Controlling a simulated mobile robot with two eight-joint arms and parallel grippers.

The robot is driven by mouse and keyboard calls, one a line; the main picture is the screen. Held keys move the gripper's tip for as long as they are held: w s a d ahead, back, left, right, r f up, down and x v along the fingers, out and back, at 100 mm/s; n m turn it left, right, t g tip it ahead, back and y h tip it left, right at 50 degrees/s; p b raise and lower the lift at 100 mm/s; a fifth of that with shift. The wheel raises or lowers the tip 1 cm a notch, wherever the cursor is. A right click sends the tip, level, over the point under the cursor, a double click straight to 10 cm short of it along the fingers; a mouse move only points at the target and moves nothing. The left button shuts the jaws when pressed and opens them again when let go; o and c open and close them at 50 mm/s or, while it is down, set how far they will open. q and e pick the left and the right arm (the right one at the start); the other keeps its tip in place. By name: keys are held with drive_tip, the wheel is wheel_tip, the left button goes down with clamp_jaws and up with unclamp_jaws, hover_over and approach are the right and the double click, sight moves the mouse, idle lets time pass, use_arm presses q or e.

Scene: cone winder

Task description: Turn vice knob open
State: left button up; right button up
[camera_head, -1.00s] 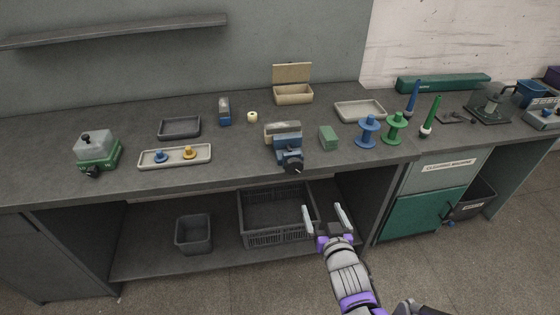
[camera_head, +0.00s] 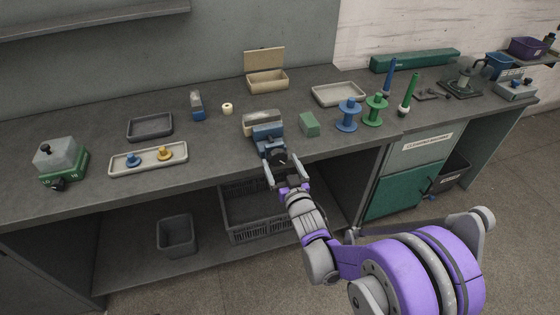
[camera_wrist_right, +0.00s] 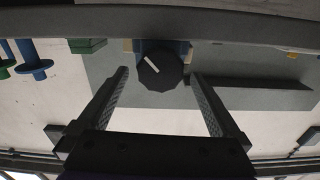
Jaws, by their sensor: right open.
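The blue vice (camera_head: 266,133) with pale jaws stands near the front edge of the bench. Its black round knob (camera_head: 278,157) faces the front and also shows in the right wrist view (camera_wrist_right: 160,71), with a white line on it that slants. My right gripper (camera_head: 284,172) is open just in front of the knob. In the right wrist view the two fingers (camera_wrist_right: 160,86) stand apart on either side of the knob, with gaps between; I see no contact. The vice body is mostly hidden behind the knob there. My left gripper is not in view.
A green block (camera_head: 309,124) and blue and green spools (camera_head: 348,115) stand right of the vice. A tray with two small knobs (camera_head: 125,170) lies left. The bench's front edge runs just below the vice; a dark crate (camera_head: 240,229) sits on the shelf underneath.

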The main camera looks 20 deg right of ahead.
drive_tip(key=shift+w, duration=0.55)
drive_tip(key=c, duration=1.3)
